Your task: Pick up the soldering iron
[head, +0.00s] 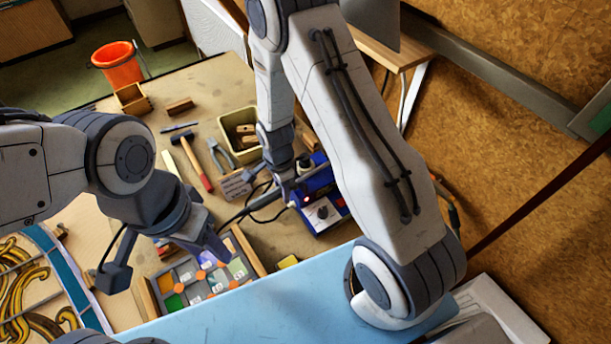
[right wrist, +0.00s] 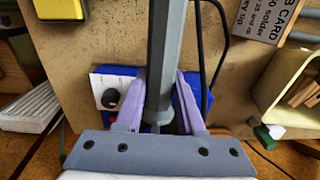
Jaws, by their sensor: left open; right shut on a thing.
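The soldering iron shows as a thick grey handle (right wrist: 165,55) in the right wrist view, standing between the two purple fingers of my right gripper (right wrist: 160,105). The fingers are shut on it. In the head view my right gripper (head: 286,190) is beside the blue soldering station (head: 322,210), and the grey iron (head: 264,200) sticks out to its lower left. The iron's tip is not clear. The station (right wrist: 105,92) lies behind the fingers in the right wrist view. My left gripper (head: 168,262) is open and empty above the tray of coloured pieces.
A compartment tray (head: 150,303) stands in front. A leaded panel (head: 40,285) is at the left. A dark cable (right wrist: 219,40) runs close to my right gripper.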

